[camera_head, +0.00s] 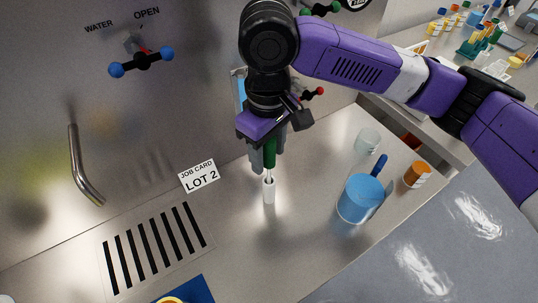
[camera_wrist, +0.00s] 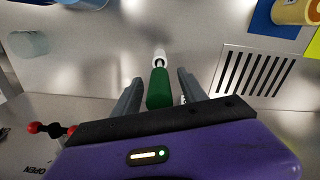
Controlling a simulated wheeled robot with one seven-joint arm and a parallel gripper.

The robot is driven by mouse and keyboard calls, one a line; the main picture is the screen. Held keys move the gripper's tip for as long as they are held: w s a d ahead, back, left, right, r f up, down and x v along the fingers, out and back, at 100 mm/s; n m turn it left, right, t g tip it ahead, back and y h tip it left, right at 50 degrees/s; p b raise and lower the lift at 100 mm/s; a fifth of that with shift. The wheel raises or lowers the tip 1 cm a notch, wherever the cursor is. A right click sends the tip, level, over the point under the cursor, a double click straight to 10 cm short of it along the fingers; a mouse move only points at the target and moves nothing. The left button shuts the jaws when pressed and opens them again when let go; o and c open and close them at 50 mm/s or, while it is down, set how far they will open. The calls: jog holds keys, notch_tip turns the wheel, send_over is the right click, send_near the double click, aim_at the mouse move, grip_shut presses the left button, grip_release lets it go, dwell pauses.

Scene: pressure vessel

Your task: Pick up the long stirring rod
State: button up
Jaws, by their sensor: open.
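The stirring rod shows a green handle (camera_head: 270,152) and a thin shaft below it. The handle also shows in the wrist view (camera_wrist: 159,90). The rod stands roughly upright, its lower end at a small white cylinder (camera_head: 268,191) on the steel counter; I cannot tell whether that is a holder or the rod's own tip. My gripper (camera_head: 268,160) points down over the rod. In the wrist view its two grey fingers (camera_wrist: 159,84) are open, one on each side of the green handle, with gaps visible. My gripper hides the handle's top in the head view.
A blue beaker (camera_head: 360,199) and an orange jar (camera_head: 417,174) stand to the right. A job card (camera_head: 199,176) and a slotted vent (camera_head: 155,248) are at left. A bent metal spout (camera_head: 83,165) and a tap handle (camera_head: 141,60) are on the steel wall.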

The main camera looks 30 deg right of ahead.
grip_shut()
jog(key=shift+r, duration=0.15)
